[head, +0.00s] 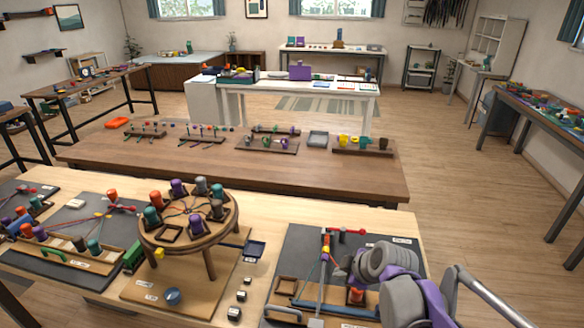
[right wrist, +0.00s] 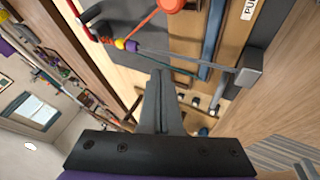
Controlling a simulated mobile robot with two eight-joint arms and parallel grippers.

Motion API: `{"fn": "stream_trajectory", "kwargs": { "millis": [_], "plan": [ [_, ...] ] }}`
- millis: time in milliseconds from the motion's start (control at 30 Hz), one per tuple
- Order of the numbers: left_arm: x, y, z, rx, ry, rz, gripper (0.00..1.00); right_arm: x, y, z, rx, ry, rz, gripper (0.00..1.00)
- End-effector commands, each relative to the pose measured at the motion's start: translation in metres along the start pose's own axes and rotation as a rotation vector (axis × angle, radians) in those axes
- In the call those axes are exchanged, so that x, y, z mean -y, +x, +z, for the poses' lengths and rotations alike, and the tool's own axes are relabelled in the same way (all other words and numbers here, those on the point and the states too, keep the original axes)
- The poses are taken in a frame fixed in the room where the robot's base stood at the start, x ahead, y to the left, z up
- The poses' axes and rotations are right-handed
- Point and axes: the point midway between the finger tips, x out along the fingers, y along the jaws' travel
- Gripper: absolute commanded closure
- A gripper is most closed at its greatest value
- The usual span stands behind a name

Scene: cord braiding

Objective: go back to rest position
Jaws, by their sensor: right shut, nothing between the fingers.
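My right gripper (right wrist: 161,76) shows in the right wrist view with its two grey fingers closed together and nothing between them. In the head view my right arm comes in from the lower right, its grey and purple wrist over the dark mat (head: 293,243) at the right of the near table. Under the fingers in the wrist view are a grey rod (right wrist: 190,60) and a red-orange round piece (right wrist: 172,5). My left gripper is not in the head view.
A round wooden braiding stand (head: 205,233) with several coloured bobbins stands on the near table. A left board (head: 60,250) holds more bobbins. A long brown table (head: 230,170) stands behind.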

Motion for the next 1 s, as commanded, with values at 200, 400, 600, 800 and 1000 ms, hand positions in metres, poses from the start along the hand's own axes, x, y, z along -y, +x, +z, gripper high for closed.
{"fn": "stream_trajectory", "kwargs": {
  "millis": [200,400,600,800,1000],
  "plan": [
    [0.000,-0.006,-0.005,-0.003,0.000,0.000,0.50,0.046,-0.035,0.007,0.054,0.229,-0.010,1.00],
    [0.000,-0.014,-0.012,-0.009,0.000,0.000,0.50,0.124,-0.080,0.036,0.158,0.643,0.023,1.00],
    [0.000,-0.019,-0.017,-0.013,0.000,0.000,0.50,0.180,-0.102,0.069,0.227,0.968,0.094,1.00],
    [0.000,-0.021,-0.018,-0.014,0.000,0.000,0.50,0.200,-0.106,0.083,0.249,1.099,0.132,1.00],
    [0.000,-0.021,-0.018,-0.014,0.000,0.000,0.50,0.201,-0.106,0.084,0.250,1.108,0.134,1.00]
  ]
}}
